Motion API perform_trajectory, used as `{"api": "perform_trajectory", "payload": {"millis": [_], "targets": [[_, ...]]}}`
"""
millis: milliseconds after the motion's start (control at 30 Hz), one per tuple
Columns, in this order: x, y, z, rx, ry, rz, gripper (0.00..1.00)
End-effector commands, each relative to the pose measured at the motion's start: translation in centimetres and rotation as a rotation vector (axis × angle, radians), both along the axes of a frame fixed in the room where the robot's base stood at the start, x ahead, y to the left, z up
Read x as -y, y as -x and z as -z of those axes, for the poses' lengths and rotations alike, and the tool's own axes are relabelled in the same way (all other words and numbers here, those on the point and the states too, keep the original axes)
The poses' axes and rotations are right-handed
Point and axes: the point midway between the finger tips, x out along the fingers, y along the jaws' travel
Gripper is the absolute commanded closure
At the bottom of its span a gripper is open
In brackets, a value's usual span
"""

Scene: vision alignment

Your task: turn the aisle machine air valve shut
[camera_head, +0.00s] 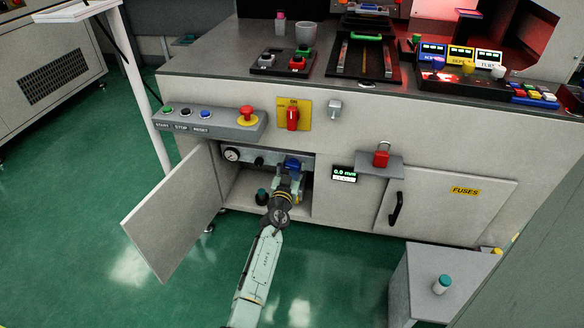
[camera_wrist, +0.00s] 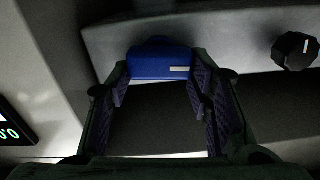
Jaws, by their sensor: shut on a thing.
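The blue valve handle (camera_head: 292,163) is on the panel inside the open lower cabinet, towards the right of the opening. In the wrist view the blue handle (camera_wrist: 160,62) sits between my two fingers, with a short white mark near its right end. My gripper (camera_head: 289,176) reaches into the cabinet and is shut on the handle; in the wrist view my gripper (camera_wrist: 158,80) has a finger at either side of it. The handle's underside and its mount are hidden.
The cabinet door (camera_head: 178,215) stands open at left. A gauge (camera_head: 231,154) and a black knob (camera_head: 259,161) are left of the handle; the knob shows at right in the wrist view (camera_wrist: 295,50). A green-topped item (camera_head: 261,196) stands close to my wrist. A display (camera_head: 343,174) is right of the opening.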

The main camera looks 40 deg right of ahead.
Motion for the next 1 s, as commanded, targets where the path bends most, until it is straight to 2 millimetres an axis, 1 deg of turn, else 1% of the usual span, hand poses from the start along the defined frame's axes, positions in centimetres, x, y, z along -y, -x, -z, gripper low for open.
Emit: {"api": "perform_trajectory", "payload": {"millis": [233,567,600,900,1000], "targets": [[-0.03,-0.08,0.09,-0.091,0.078,0.001,0.81],[-0.13,-0.17,-0.02,-0.106,0.091,-0.001,0.81],[-0.13,-0.19,-0.02,-0.106,0.091,-0.001,0.52],[-0.12,-0.16,-0.01,-0.105,0.09,-0.001,0.33],[-0.12,-0.15,-0.01,-0.104,0.089,-0.001,0.33]]}}
